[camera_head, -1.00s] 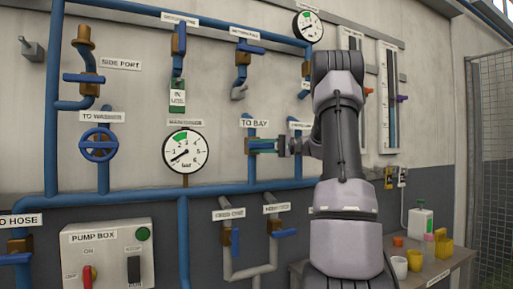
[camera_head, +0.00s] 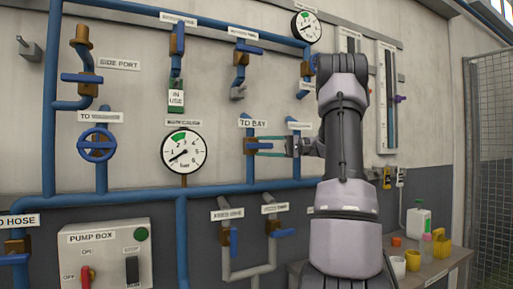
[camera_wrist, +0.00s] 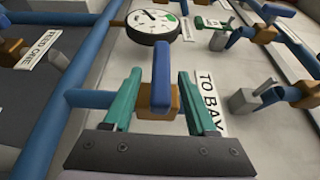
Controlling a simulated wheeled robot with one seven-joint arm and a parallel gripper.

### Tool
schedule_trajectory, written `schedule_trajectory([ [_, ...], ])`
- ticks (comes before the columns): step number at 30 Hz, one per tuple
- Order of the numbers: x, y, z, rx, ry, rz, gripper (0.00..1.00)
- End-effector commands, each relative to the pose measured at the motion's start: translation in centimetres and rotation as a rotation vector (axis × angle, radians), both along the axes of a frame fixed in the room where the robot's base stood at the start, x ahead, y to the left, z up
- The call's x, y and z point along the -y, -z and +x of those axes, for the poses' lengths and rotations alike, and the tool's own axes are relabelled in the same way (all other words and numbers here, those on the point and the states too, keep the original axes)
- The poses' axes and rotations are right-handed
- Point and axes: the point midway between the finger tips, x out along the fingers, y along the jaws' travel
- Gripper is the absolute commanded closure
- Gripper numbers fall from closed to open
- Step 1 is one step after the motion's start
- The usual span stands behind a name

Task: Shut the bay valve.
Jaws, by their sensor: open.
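The bay valve has a brass body (camera_head: 250,146) under the "TO BAY" label (camera_head: 253,123). It ends a short blue pipe rising from the main pipe. In the wrist view its blue handle (camera_wrist: 162,78) lies crosswise to the pipe, over the brass body (camera_wrist: 157,102). My gripper (camera_head: 262,146) reaches in from the right, level with the valve. In the wrist view its teal fingers (camera_wrist: 156,88) are open, one on each side of the handle, with gaps showing. In the head view the handle is hard to make out between the fingers.
The main gauge (camera_head: 184,152) is left of the valve. A neighbouring blue pipe (camera_head: 293,130) stands just right, partly behind my gripper. The pump box (camera_head: 108,255) is at lower left, a side table (camera_head: 430,270) at lower right.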

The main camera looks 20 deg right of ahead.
Motion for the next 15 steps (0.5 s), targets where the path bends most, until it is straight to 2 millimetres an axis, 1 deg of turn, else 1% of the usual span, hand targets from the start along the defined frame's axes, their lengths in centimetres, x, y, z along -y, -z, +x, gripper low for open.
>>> schedule_trajectory([
  [1, 1.3, 0.0, -0.4, -0.001, 0.005, 0.0, 0.43],
  [6, 4.4, 0.1, -1.6, -0.001, 0.005, 0.001, 0.43],
  [11, 6.3, 0.1, -2.3, 0.0, 0.003, 0.002, 0.43],
  [15, 6.9, 0.1, -2.6, -0.001, 0.001, 0.0, 0.43],
])
